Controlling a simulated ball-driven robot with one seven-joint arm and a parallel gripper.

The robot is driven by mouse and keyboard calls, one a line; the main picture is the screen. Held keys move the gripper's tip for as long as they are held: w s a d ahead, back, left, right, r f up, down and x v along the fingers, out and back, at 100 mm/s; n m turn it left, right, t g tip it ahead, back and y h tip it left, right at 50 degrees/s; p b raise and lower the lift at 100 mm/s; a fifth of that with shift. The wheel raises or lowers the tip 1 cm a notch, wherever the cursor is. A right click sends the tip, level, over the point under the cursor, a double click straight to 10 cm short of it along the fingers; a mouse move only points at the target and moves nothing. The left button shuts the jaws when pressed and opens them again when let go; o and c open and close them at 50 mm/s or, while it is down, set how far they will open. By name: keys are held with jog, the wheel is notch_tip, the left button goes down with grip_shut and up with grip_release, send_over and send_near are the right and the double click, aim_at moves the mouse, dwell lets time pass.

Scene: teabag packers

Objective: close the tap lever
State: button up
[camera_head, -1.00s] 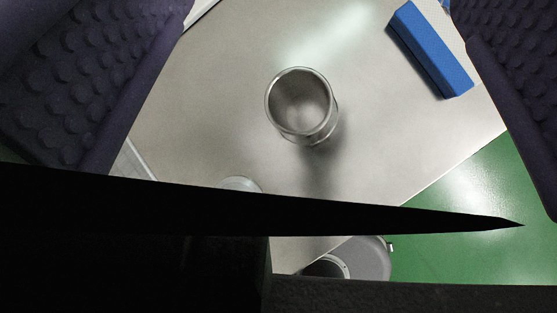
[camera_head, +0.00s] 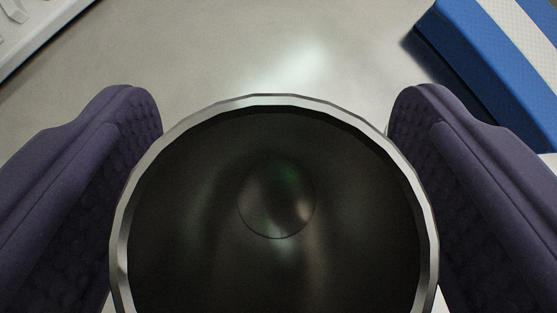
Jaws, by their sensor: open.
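My gripper (camera_head: 275,125) is open, with one dark purple textured finger at each side of the view. Between the fingers is a round metal cup-like vessel (camera_head: 272,101) with a shiny rim and a dark, seemingly empty inside. It fills the lower middle of the view, and its lower edge is cut off. The fingers stand close to its left and right sides; I cannot tell whether they touch it. No tap lever shows in this view.
A blue and white block (camera_head: 490,75) lies at the upper right on the grey metal worktop (camera_head: 230,50). Part of a white tray-like object (camera_head: 40,25) shows at the upper left. The worktop beyond the vessel is clear.

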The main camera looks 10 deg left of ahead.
jog(key=c, duration=1.3)
jog(key=shift+r, duration=0.1)
jog(key=shift+c, duration=0.2)
jog(key=shift+r, duration=0.1)
